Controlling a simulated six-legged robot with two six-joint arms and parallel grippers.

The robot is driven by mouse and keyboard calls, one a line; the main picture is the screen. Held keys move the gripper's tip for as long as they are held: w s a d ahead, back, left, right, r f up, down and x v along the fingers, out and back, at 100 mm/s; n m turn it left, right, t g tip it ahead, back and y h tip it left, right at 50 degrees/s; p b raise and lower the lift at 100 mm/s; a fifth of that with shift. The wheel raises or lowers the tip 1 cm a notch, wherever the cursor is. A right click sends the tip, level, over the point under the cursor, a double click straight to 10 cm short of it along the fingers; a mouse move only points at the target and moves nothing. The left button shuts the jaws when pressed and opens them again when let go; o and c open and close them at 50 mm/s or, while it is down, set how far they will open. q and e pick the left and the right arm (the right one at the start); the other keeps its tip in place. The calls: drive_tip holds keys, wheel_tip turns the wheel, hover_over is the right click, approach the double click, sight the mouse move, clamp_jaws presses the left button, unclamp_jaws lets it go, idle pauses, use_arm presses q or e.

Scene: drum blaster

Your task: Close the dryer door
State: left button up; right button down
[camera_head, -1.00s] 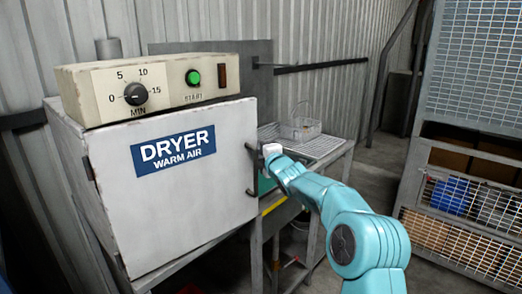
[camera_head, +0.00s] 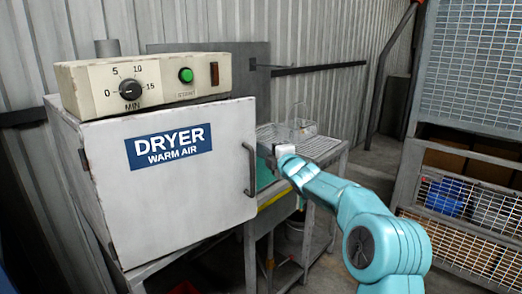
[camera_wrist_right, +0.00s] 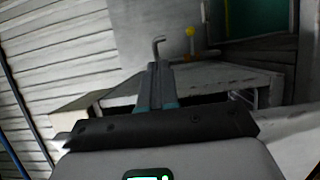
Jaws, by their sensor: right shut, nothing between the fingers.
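The dryer door (camera_head: 185,205) is a white panel with a blue "DRYER WARM AIR" sign, and it looks shut or nearly shut against the dryer body; I cannot tell if it is fully latched. Its dark bar handle (camera_head: 250,168) is upright on the door's right edge. My right gripper (camera_head: 268,155) is just to the right of the handle, apart from it. In the right wrist view its two fingers (camera_wrist_right: 156,85) are together with nothing between them. My left gripper is not in view.
A control box (camera_head: 150,80) with a dial and green button sits on top of the dryer. A grated table (camera_head: 330,148) with a wire basket (camera_head: 297,128) stands behind my right gripper. A mesh cage (camera_head: 470,80) stands at the right.

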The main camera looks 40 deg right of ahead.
drive_tip(key=s+d+p, duration=0.1)
drive_tip(key=s+d, duration=0.4)
drive_tip(key=s+a+f+n+t+y+p, duration=0.1)
drive_tip(key=s+a+f+n+y+p, duration=0.2)
drive_tip(key=a, duration=0.6)
drive_tip(key=s+a+r+p, duration=0.4)
drive_tip(key=s+a, duration=0.1)
drive_tip(key=s, duration=0.4)
drive_tip(key=w+d+p, duration=0.2)
drive_tip(key=w+p, duration=0.2)
drive_tip(key=w, duration=0.9)
drive_tip(key=shift+w+f+m, duration=0.3)
drive_tip(key=shift+f+m, duration=0.1)
drive_tip(key=shift+w+f, duration=0.1)
